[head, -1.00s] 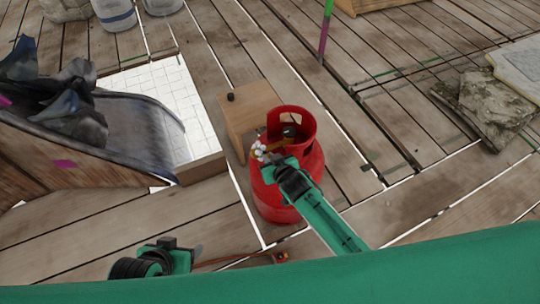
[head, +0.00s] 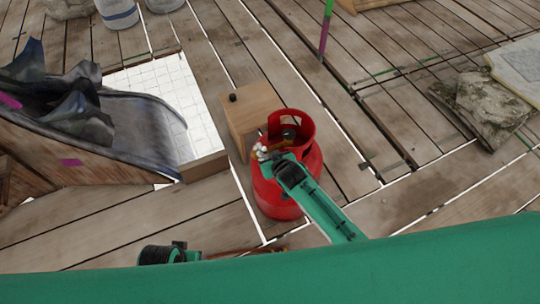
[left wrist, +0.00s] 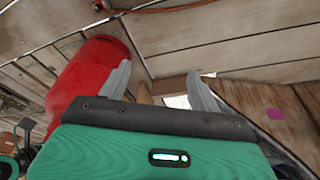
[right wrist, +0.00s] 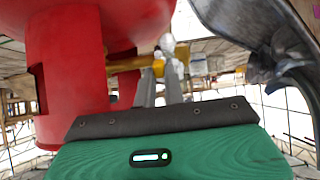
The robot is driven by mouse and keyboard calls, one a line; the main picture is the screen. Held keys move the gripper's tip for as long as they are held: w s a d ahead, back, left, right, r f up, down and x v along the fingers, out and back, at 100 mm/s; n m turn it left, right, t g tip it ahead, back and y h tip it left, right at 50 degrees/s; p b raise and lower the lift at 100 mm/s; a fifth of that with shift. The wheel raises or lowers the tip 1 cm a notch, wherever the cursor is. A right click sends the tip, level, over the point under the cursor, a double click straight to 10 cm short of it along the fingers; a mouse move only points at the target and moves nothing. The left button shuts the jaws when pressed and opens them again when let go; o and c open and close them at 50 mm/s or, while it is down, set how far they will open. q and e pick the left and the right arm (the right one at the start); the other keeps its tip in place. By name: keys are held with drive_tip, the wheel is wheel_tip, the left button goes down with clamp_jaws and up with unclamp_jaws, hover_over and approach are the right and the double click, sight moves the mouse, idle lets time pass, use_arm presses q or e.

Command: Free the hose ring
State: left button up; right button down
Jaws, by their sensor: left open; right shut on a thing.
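A red gas cylinder (head: 312,172) with an open collar stands upright on the deck. A brass-coloured valve bar (right wrist: 124,64) runs from its collar. My right gripper (head: 264,153) reaches to the collar's left side and is shut on a small yellow-and-white fitting (right wrist: 159,68) at the bar's end; its fingers hide part of it. I cannot tell the ring apart from this fitting. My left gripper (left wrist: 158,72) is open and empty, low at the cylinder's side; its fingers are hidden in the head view. A thin orange hose (left wrist: 172,7) lies on the deck beyond it.
A wooden block (head: 247,108) with a small black knob stands behind the cylinder. A curved chute with dark crumpled material (head: 75,115) and a white gridded panel (head: 190,110) are at left. Rocks (head: 490,110) lie at right. Planks between are mostly clear.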

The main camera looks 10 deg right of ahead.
use_arm(q)
drive_tip(key=shift+f, duration=0.5)
use_arm(e)
drive_tip(key=c, duration=1.5)
unclamp_jaws()
use_arm(q)
drive_tip(key=shift+g, duration=0.4)
drive_tip(key=f+p, duration=0.1)
drive_tip(key=f, duration=0.1)
drive_tip(key=s+f+p, duration=0.1)
drive_tip(key=f, duration=0.1)
drive_tip(key=shift+f+p, duration=0.3)
drive_tip(key=shift+f, duration=0.05)
use_arm(e)
drive_tip(key=v, duration=1.3)
drive_tip(key=shift+s+d+r, duration=0.1)
drive_tip(key=shift+s+r, duration=0.15)
drive_tip(key=shift+r, duration=0.1)
